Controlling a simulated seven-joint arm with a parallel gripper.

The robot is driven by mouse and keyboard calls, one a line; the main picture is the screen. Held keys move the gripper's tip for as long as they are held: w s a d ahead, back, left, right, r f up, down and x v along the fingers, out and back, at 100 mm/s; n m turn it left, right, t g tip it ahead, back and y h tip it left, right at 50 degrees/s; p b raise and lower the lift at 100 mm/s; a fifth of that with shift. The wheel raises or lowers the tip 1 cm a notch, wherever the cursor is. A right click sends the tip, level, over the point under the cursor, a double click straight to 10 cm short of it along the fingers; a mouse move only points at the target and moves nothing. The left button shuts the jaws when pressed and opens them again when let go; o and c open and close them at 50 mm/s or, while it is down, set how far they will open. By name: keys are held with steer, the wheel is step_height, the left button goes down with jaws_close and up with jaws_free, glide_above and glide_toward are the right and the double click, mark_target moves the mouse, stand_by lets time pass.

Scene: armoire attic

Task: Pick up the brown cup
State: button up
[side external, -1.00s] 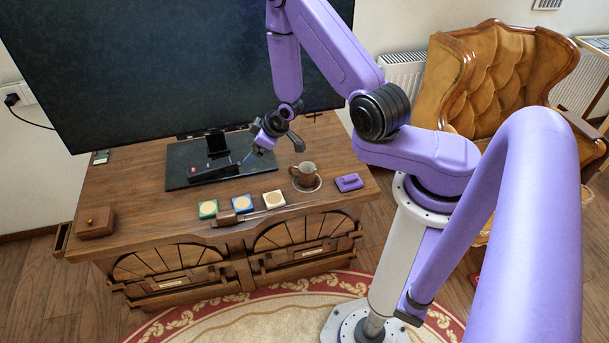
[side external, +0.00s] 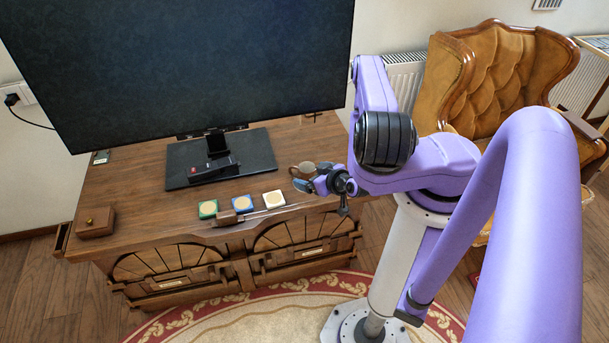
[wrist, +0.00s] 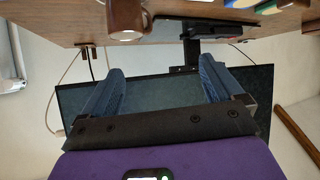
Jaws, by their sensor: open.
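The brown cup (side external: 303,168) stands on the right part of the wooden desk, its lower part hidden by my gripper in the side view. My gripper (side external: 313,176) is open, and its blue fingers overlap the cup's right and lower side there. In the wrist view the desk appears upside down, and the cup (wrist: 124,14) is at the top left with its pale inside showing. My two fingers (wrist: 158,76) are wide apart there with nothing between them; the cup lies outside the gap.
A large monitor stands on a black base (side external: 262,150) behind and left of the cup. Green, blue and white coasters (side external: 273,198) lie along the desk's front. A small wooden box (side external: 95,222) sits at the left. An armchair (side external: 500,75) stands behind my arm.

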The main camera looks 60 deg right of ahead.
steer(key=s+a+m+h, duration=0.1)
steer(key=s+m+h, duration=0.25)
steer(key=s, duration=0.35)
glide_toward(304, 164)
steer(key=shift+d+f, duration=0.15)
steer(key=shift+d, duration=0.05)
steer(key=shift+a+x, duration=0.25)
steer(key=shift+x, duration=2.6)
steer(key=c, duration=1.3)
